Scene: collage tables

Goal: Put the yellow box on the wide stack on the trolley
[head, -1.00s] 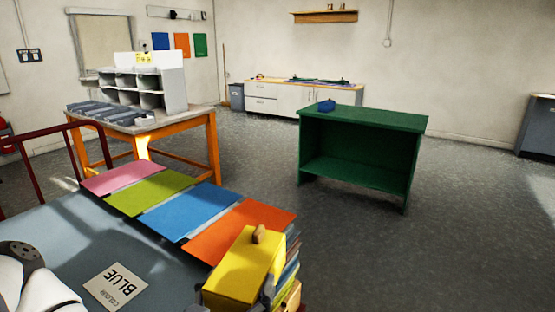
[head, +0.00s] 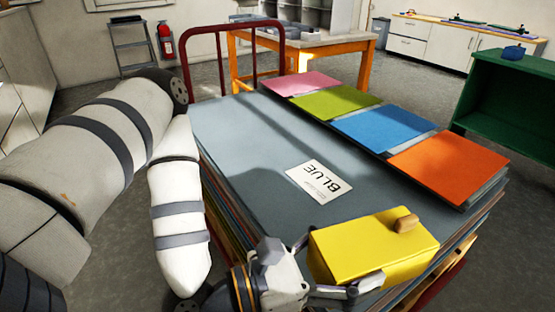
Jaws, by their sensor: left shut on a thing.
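The yellow box (head: 350,250), with a small tan knob on top, is in the head view at the near edge of the wide stack. My left gripper (head: 335,285) is shut on its near left side. The wide stack (head: 245,150) is a broad pile of grey-blue sheets on the trolley, whose red rail (head: 188,75) rises at its far left end. The box is over the near right part of the stack; I cannot tell whether its underside touches it. My right gripper is not in view.
A white card reading BLUE (head: 318,182) lies on the stack. Pink, green, blue and orange (head: 447,166) sheets line its far right side. An orange-legged table (head: 345,42) stands behind, and a green bench (head: 510,100) stands at the right.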

